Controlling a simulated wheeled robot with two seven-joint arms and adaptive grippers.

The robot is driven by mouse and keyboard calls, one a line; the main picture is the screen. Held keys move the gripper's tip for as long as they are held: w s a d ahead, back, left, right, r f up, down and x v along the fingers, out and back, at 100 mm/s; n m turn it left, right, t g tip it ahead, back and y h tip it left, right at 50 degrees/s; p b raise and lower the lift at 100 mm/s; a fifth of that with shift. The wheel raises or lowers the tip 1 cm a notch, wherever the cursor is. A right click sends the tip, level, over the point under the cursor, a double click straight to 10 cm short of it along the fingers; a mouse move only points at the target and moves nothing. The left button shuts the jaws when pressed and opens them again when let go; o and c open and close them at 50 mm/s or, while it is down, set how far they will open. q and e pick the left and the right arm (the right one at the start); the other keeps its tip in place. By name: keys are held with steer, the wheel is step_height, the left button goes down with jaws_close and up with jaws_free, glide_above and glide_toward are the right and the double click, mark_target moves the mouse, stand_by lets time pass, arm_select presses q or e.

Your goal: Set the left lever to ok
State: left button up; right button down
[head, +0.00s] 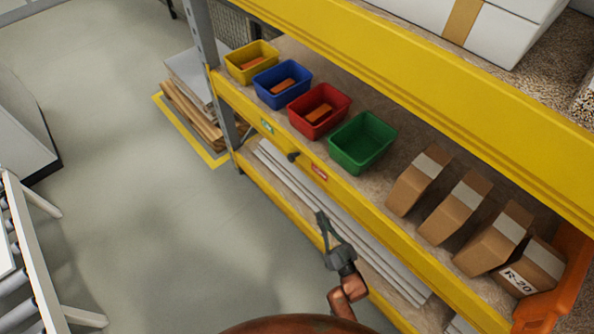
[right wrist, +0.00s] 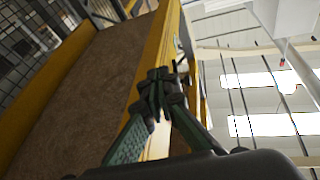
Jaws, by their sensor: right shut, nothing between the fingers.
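A small dark lever knob (head: 292,156) sticks out from the yellow front beam of the lower shelf. A green label (head: 267,126) is on the beam to its left and a red label (head: 319,171) to its right; their text is too small to read. The knob is roughly midway between them. My right gripper (head: 322,219) is in front of the shelf, below and right of the knob, apart from it. It is shut and empty. Its closed fingers also show in the right wrist view (right wrist: 160,84). My left gripper is not in view.
Yellow (head: 240,72), blue (head: 270,97), red (head: 297,128) and green (head: 342,158) bins stand on the shelf above the beam. Several cardboard boxes (head: 455,212) are to the right. Long white boards (head: 330,225) lie below.

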arm_select(q)
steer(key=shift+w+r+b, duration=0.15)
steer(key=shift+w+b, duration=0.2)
steer(key=shift+b, duration=0.3)
arm_select(e)
step_height(320, 180, up, 7)
steer(key=a+n+t+y, duration=0.1)
steer(key=a+y, duration=0.1)
steer(key=y, duration=0.1)
steer(key=shift+s+r+t, duration=0.15)
steer(key=shift+r+t, duration=0.05)
steer(key=shift+t, duration=0.1)
steer(key=shift+a, duration=0.1)
steer(key=b, duration=0.3)
glide_toward(291, 157)
steer(key=w+a+r, duration=0.1)
steer(key=w+a, duration=0.1)
steer(key=w, duration=0.2)
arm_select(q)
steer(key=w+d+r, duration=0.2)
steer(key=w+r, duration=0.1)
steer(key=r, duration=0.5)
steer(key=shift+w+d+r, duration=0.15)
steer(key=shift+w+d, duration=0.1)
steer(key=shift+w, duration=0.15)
arm_select(e)
steer(key=shift+w+a+r, duration=0.1)
steer(key=shift+w+r, duration=0.15)
steer(key=shift+r, duration=0.05)
